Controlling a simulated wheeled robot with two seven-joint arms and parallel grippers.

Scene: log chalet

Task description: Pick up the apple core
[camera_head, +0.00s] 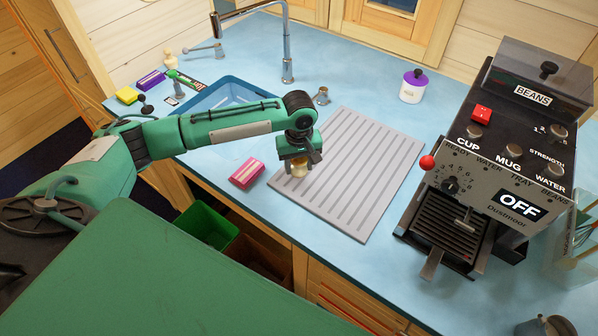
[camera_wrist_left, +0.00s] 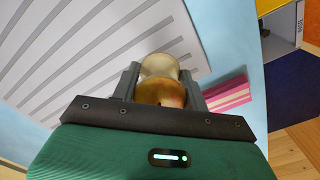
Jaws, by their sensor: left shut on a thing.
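The apple core (camera_head: 299,168) is pale cream and narrow at its middle. It is between the fingers of my left gripper (camera_head: 300,163), over the left edge of the grey ribbed drainboard. In the left wrist view the apple core (camera_wrist_left: 160,72) shows a pale end and a brownish-orange end between the two dark fingers of my left gripper (camera_wrist_left: 160,88). The left gripper is shut on it. I cannot tell whether the core still touches the surface. My right gripper is in neither view.
The drainboard (camera_head: 368,160) lies on the blue counter (camera_head: 330,90). A pink striped packet (camera_head: 247,173) lies just left of the gripper. A blue sink (camera_head: 225,92) and tap (camera_head: 286,50) are behind my arm. A coffee machine (camera_head: 500,150) stands right. A green bin (camera_head: 208,226) sits below the counter edge.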

